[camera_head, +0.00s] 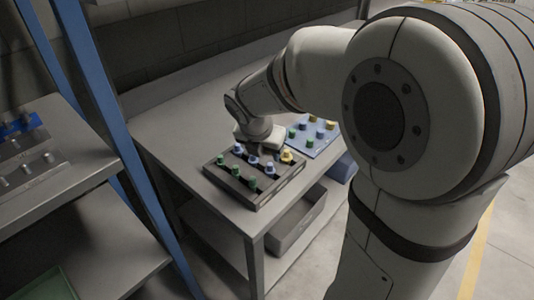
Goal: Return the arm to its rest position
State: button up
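My arm (330,60) reaches from the right over a grey table. My gripper (258,138) is low over the table, at the back edge of a dark tray (262,199). The gripper's fingertips are hidden or too small to make out, so I cannot tell whether it is open or shut, or whether it holds anything. The tray holds several small pieces with green, blue and yellow tops.
The grey table (178,122) is clear on its left side. A blue board (322,143) with several coloured pieces lies right of the tray. A grey bin (300,222) stands on the shelf below. A blue post (108,110) and a shelf (75,180) stand at left.

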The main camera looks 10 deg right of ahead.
jog(key=s+d+r+m+y, duration=0.1)
jog(key=s+m, duration=0.8)
jog(key=m, duration=0.5)
jog(key=s+d+r+m+g+y+p, duration=0.1)
jog(key=s+m, duration=0.8)
jog(key=m, duration=0.5)
jog(key=shift+s+d+r+m+y, duration=0.3)
jog(key=shift+m+y, duration=0.1)
